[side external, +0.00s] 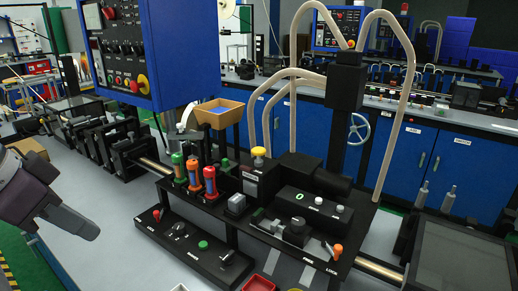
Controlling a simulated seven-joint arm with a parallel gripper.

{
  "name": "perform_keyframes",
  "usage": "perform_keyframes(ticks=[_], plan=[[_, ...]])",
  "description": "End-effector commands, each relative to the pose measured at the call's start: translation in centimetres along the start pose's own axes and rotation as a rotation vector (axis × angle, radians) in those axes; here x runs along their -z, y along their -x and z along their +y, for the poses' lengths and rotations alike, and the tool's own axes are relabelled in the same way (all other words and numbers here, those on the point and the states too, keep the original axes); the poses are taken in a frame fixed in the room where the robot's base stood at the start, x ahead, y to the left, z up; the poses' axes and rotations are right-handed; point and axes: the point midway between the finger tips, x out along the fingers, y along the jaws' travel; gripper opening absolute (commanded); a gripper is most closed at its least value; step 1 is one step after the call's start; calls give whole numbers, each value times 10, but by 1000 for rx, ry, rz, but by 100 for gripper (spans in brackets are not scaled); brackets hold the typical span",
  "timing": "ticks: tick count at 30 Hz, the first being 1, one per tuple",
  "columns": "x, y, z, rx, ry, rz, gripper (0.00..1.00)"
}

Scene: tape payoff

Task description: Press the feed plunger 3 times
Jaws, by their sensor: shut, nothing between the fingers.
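My gripper (90,230) is at the left in the side external view, shut and empty, above the grey bench top. It is well to the left of the black machine and touches none of its controls. A yellow-capped knob on a post (258,153) stands upright near the middle of the machine and looks like a plunger. Its label is too small to read, so I cannot tell for sure that it is the feed plunger. A black box with a green 0 display (300,195) and two pale round buttons (328,204) is to its right.
Green, orange and red cylinders (194,172) stand left of the yellow knob. A low black panel with a green button (203,245) lies in front. A blue control box (150,50) hangs above. An orange-topped lever (337,250) is front right. The bench (110,262) near my gripper is clear.

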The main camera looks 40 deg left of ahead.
Motion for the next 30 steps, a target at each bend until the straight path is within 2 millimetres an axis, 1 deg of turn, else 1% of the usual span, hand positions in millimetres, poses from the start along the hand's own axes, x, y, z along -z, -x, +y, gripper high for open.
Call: perform_keyframes(ticks=[20,23,26,29,30], plan=[[0,0,0,0,0,0,0],[4,1,1,-3,4,2,0],[27,3,4,-18,28,11,0],[71,5,11,-48,74,29,0],[91,4,14,-62,94,40,0]])
